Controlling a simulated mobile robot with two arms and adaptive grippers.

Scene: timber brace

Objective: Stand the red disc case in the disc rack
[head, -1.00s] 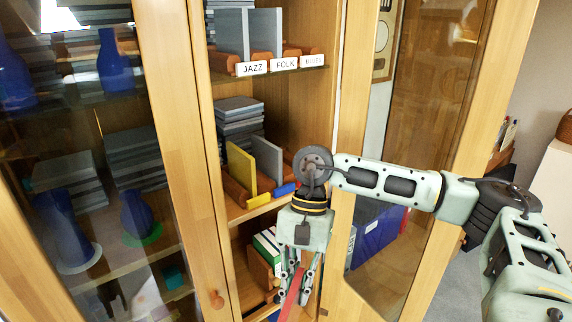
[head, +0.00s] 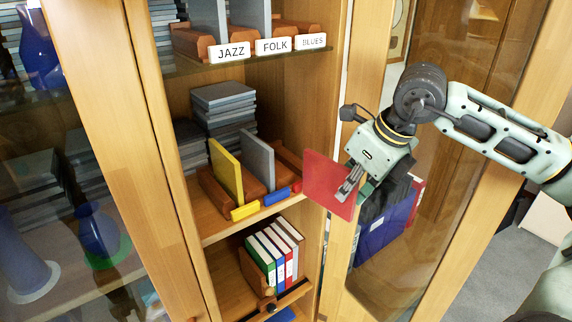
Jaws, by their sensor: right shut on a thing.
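My right gripper (head: 350,183) is shut on the red disc case (head: 324,181). It holds the case tilted in the air, in front of the cabinet's right side and to the right of the middle shelf. The disc rack (head: 215,187) is brown and stands on that middle shelf. A yellow case (head: 226,170) and a grey case (head: 258,158) stand upright in it, with a gap to the right of the grey one. Yellow, blue and red tabs mark the rack's front; the red tab (head: 296,188) is at the right. My left gripper is not in view.
Stacked grey cases (head: 224,108) sit behind the rack. Above is a glass shelf with JAZZ, FOLK and BLUES labels (head: 313,41). Below, several binders (head: 274,252) stand on a lower shelf. An open glass door (head: 440,150) is behind my right arm; another glass door covers the left.

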